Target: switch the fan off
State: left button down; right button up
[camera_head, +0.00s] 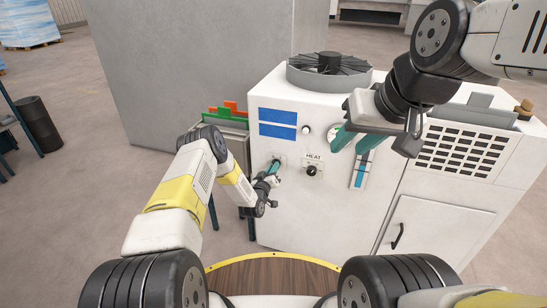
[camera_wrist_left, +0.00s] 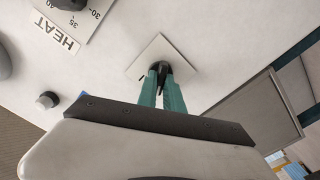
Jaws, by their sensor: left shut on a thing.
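The fan (camera_head: 328,69) is a dark-bladed round fan in a grey ring on top of the white machine (camera_head: 330,215). A black switch knob (camera_wrist_left: 158,68) sits on a small square plate (camera_wrist_left: 150,53) on the machine's front, left of the HEAT dial in the head view. My left gripper (camera_head: 273,168) is at this plate; in the left wrist view its teal fingers (camera_wrist_left: 161,85) are closed around the knob, which they partly hide. My right gripper (camera_head: 356,141) hangs in front of the machine's upper front, its teal fingers apart and nothing between them.
The HEAT dial (camera_head: 312,170) is close to my left gripper's right; it also shows in the left wrist view (camera_wrist_left: 75,8). A blue gauge strip (camera_head: 360,170) is under my right gripper. A bin with green and orange pieces (camera_head: 228,112) stands left of the machine.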

pick_arm(q)
jog(key=c, duration=1.5)
grip_release()
jog(key=shift+v, duration=3.9)
